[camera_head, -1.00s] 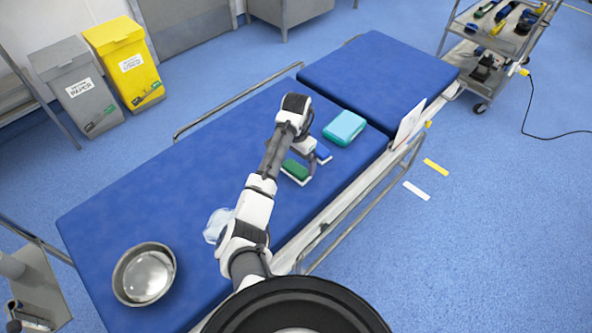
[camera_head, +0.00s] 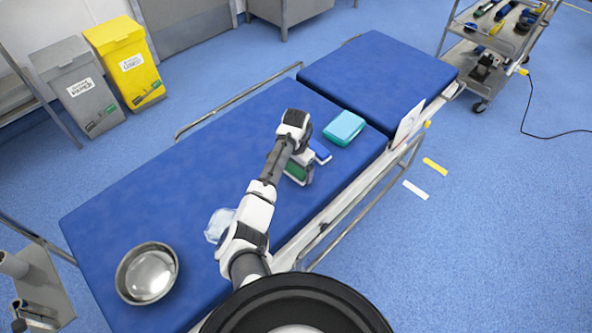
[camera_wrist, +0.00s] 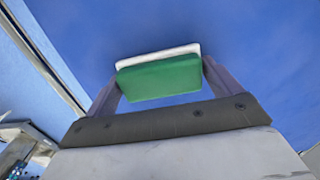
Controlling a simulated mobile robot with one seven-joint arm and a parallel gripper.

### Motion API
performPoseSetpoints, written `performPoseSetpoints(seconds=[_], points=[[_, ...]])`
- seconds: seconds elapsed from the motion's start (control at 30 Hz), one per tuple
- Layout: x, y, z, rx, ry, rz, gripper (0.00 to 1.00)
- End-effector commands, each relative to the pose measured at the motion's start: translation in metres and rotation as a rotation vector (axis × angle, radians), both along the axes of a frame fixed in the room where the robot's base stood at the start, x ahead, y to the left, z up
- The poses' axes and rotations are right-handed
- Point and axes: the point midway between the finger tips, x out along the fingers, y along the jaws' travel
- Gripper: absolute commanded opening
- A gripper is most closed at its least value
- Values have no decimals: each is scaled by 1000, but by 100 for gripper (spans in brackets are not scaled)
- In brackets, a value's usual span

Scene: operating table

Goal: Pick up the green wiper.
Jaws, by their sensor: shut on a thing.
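The green wiper (camera_wrist: 160,78) is a green block with a white layer along one side. In the wrist view it sits between the two fingers of my gripper (camera_wrist: 158,80), which is shut on it. In the head view the green wiper (camera_head: 297,172) shows under my gripper (camera_head: 299,165), over the middle of the blue operating table (camera_head: 190,190). Part of the wiper is hidden by my gripper there. I cannot tell how far it is above the table.
A blue wiper (camera_head: 320,151) lies right beside my gripper. A teal box (camera_head: 344,127) is farther right. A clear crumpled bag (camera_head: 219,225) lies near my arm, and a metal bowl (camera_head: 150,274) stands at the left end. A white card (camera_head: 409,122) stands at the table's right edge.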

Motion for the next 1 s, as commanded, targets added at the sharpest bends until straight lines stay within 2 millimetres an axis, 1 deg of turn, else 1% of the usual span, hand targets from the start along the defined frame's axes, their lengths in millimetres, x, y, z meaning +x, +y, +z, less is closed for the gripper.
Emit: performPoseSetpoints(seconds=[0.17, 0.27, 0.37, 0.47, 0.57, 0.6, 0.77, 0.8, 0.9, 1.0], points=[[0, 0, 3, 0, -1, 0, 67], [1, 0, 10, -1, -2, 0, 67], [1, 0, 22, -1, -4, 0, 67], [1, 0, 40, 0, -4, -1, 67], [1, 0, 63, 0, -5, -1, 67], [2, 0, 74, 0, -6, -1, 67], [1, -1, 116, 0, -6, -2, 67], [1, 1, 132, 2, -6, 0, 67], [1, 2, 155, 4, -3, 1, 67], [1, 1, 173, 3, -4, 0, 67]])
